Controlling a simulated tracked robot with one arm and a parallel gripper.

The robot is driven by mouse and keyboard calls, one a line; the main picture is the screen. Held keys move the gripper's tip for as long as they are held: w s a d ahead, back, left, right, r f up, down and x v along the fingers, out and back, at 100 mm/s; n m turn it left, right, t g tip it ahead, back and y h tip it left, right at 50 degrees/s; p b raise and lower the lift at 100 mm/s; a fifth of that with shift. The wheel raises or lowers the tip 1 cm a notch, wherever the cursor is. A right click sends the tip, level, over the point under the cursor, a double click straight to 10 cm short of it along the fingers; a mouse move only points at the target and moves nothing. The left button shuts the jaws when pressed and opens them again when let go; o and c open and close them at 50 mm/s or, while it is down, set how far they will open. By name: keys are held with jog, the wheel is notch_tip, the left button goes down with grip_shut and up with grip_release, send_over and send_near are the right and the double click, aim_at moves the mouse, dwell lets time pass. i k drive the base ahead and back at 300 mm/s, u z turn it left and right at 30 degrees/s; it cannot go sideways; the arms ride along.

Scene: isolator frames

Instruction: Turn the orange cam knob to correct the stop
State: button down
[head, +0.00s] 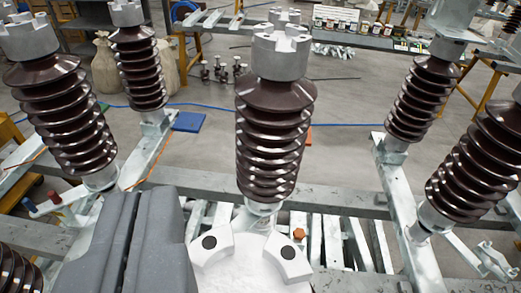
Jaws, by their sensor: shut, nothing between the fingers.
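A small orange knob (299,233) shows low in the middle, on or near the steel frame by the foot of the central brown insulator (272,140). A pale round cap with two raised lugs (250,268), each with a dark round spot, stands in front of it. The knob's lower part and the stop cannot be made out. My gripper (128,195) shows as two grey blocks side by side at the lower left. It is shut and empty, to the left of the knob and apart from it in the picture.
Brown ribbed insulators stand at left (75,115) and right (425,95), on galvanised beams (400,225). A red-topped post (55,198) is at far left. A blue mat (188,121) lies on the open floor behind. A shelf with jars (350,28) is at the back.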

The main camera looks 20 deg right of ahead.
aim_at(298, 233)
jog(key=k, duration=0.5)
jog(key=z, duration=1)
jog(key=k, duration=1.15)
jog(key=u, duration=0.4)
jog(key=i, duration=1)
jog(key=z, duration=0.1)
